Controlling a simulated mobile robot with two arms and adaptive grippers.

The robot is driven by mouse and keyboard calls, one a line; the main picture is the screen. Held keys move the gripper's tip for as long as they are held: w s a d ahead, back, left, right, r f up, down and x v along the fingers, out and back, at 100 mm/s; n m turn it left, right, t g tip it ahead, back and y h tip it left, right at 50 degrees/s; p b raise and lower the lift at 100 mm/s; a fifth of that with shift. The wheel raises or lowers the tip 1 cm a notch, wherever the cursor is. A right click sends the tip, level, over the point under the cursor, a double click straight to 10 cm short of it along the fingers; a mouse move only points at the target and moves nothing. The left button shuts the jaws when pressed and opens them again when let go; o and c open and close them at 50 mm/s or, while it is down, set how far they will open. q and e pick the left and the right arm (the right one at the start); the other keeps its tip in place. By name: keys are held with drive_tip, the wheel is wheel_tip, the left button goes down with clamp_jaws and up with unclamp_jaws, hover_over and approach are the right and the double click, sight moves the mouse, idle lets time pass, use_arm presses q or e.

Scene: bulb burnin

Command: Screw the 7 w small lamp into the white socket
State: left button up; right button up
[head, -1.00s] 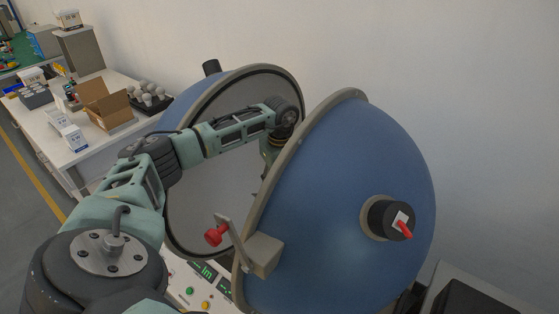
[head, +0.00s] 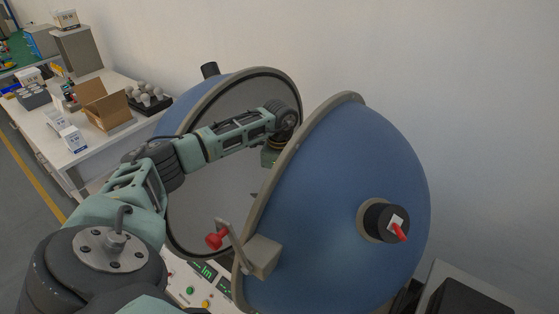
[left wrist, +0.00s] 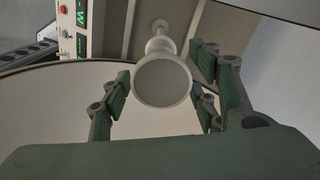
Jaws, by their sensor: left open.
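My left arm reaches between the two blue half-shells of an open sphere in the head view. My left gripper (left wrist: 164,76) is open in the left wrist view, its two fingers on either side of a pale round-faced lamp (left wrist: 163,82). The lamp's face points toward the camera. Behind it, a narrower white part (left wrist: 159,46) leads to a white post, in line with the lamp; I cannot tell socket from lamp neck there. In the head view the fingers and lamp are mostly hidden by the front half-shell. My right gripper is not in view.
The front half-shell (head: 345,190) and rear half-shell (head: 199,90) crowd the arm closely. A red-knobbed latch (head: 216,240) sticks out from the rim. A control panel (head: 204,271) lies below. A bench at left holds an open carton (head: 103,103) and a bulb tray (head: 150,101).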

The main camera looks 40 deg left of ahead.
use_arm(q)
drive_tip(key=c, duration=1)
drive_tip(key=shift+f+m+b, duration=0.1)
drive_tip(key=shift+m+b, duration=0.2)
drive_tip(key=shift+m, duration=0.5)
drive_tip(key=m+b, duration=0.1)
drive_tip(key=m, duration=0.3)
drive_tip(key=shift+s+a, duration=0.1)
drive_tip(key=m+b, duration=0.1)
drive_tip(key=m, duration=0.5)
drive_tip(key=shift+s+a, duration=0.1)
drive_tip(key=m+b, duration=0.1)
drive_tip(key=m, duration=0.4)
drive_tip(key=shift+a+b, duration=0.1)
drive_tip(key=shift+b, duration=0.3)
drive_tip(key=m, duration=0.4)
drive_tip(key=shift+m+b, duration=0.3)
drive_tip(key=shift+b, duration=0.1)
drive_tip(key=shift+s+m, duration=0.1)
drive_tip(key=shift+m, duration=0.8)
